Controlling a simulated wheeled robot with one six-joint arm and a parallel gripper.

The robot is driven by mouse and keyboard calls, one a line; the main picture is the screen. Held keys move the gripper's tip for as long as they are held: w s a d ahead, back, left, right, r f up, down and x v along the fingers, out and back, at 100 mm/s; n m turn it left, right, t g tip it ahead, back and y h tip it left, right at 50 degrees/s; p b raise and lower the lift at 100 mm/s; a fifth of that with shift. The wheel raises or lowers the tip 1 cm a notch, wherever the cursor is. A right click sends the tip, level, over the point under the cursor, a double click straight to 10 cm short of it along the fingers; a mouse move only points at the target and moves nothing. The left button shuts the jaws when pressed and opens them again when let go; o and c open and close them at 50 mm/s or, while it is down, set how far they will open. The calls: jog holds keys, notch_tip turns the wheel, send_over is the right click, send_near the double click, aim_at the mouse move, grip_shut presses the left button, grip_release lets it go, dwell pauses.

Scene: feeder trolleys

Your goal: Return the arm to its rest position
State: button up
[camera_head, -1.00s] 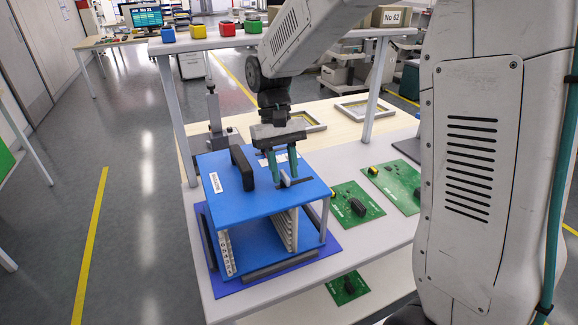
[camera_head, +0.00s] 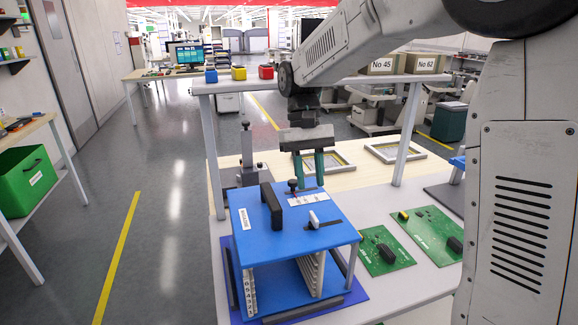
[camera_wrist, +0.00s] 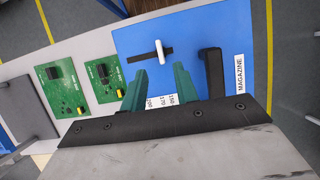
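My gripper (camera_head: 309,168) hangs at the end of my arm above the far part of the blue magazine (camera_head: 265,243). Its two green fingers are apart with nothing between them, and they are clear of the magazine's top. In the wrist view my gripper (camera_wrist: 158,88) shows its fingers spread over the blue top (camera_wrist: 205,40). My arm reaches in from the upper right.
Two green circuit boards (camera_head: 384,251) (camera_head: 432,234) lie right of the magazine on the bench. Grey frames (camera_head: 395,152) lie farther back. A shelf (camera_head: 340,81) on posts crosses behind my gripper. A green crate (camera_head: 27,181) stands at the left; the floor between is open.

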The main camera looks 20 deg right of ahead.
jog(key=shift+s+d+f, duration=0.15)
jog(key=shift+s+f, duration=0.75)
jog(key=shift+s, duration=0.05)
jog(key=s+d+r+t, duration=0.1)
jog(key=s+d+t, duration=0.1)
jog(key=s, duration=1)
jog(key=s+d+r+t, duration=0.1)
jog(key=s+d+t, duration=0.1)
jog(key=s, duration=1)
jog(key=shift+d+r+t, duration=0.2)
jog(key=shift+t, duration=0.7)
